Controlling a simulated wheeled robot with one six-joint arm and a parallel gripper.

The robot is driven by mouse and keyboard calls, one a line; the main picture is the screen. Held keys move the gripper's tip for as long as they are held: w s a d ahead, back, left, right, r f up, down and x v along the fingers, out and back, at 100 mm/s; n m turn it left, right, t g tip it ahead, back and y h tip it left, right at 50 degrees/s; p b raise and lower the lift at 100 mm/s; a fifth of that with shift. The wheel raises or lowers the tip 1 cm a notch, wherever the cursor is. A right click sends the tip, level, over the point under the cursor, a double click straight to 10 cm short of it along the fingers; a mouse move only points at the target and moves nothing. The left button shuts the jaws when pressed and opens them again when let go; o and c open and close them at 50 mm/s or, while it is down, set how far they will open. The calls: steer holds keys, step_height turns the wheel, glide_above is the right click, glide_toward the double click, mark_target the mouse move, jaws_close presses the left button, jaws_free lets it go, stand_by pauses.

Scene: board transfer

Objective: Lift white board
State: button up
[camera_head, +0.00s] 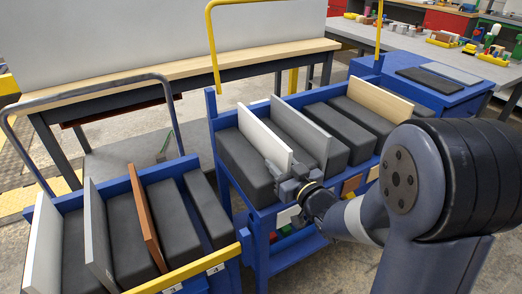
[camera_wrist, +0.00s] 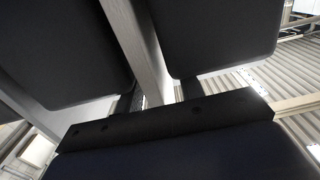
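A white board (camera_head: 264,138) stands on edge in the blue rack (camera_head: 213,104) at the centre, between dark padded blocks. My gripper (camera_head: 291,187) is at the near lower end of this board, its fingers largely hidden by its own body. In the wrist view, a pale board edge (camera_wrist: 138,42) runs between two dark blocks down toward the gripper's dark fingers (camera_wrist: 160,96). Whether they press on the board is not clear. Another white board (camera_head: 42,252) stands at the left of the left cart, away from my gripper.
A grey board (camera_head: 301,132) and a light wooden board (camera_head: 382,103) stand farther right in the rack. The left cart has a yellow front bar (camera_head: 190,270), a grey board (camera_head: 97,234) and a brown board (camera_head: 144,217). A wooden-topped bench (camera_head: 110,87) stands behind.

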steer(key=shift+x, duration=0.85)
steer(key=shift+c, duration=0.3)
jaws_close()
steer(key=shift+r, duration=0.1)
